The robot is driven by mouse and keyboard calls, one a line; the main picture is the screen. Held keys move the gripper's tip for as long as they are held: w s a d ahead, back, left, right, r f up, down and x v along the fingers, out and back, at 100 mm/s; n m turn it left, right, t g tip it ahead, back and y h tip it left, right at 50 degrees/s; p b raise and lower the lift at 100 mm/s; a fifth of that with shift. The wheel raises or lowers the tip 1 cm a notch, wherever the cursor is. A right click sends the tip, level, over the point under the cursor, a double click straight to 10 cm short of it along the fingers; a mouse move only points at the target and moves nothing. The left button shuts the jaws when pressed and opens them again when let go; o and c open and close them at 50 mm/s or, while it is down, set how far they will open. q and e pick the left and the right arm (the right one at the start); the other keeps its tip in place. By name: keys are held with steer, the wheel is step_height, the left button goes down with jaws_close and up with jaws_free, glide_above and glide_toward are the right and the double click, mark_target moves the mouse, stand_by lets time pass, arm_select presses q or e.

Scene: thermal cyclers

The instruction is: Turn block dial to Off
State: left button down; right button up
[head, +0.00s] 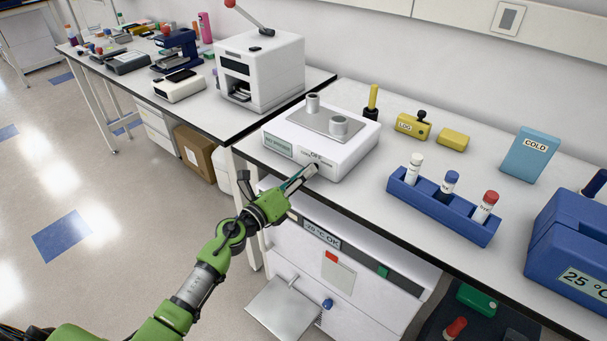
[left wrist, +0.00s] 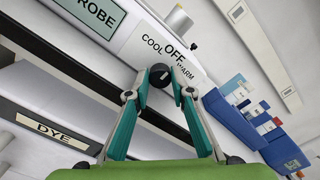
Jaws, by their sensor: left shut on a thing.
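The white block unit (head: 352,158) stands on the bench, with a metal plate and two metal cylinders on top. In the left wrist view its front panel (left wrist: 140,42) reads COOL, OFF and WARM above a small dark dial (left wrist: 160,74). My left gripper (head: 308,171) reaches the dial at the panel's front. In the left wrist view the gripper (left wrist: 163,84) has its fingertips on either side of the dial, shut on it. The fingers partly hide the dial, and I cannot tell exactly where its pointer aims. My right gripper is in neither view.
A blue rack (head: 436,206) with three capped tubes stands right of the block. Yellow blocks (head: 453,138), a COLD pack (head: 530,154) and a blue box (head: 570,245) lie further along. A white machine (head: 262,68) stands on the left bench.

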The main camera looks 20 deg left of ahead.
arm_select(q)
steer(key=c, duration=1.8)
jaws_free()
steer(key=shift+s+f, duration=0.1)
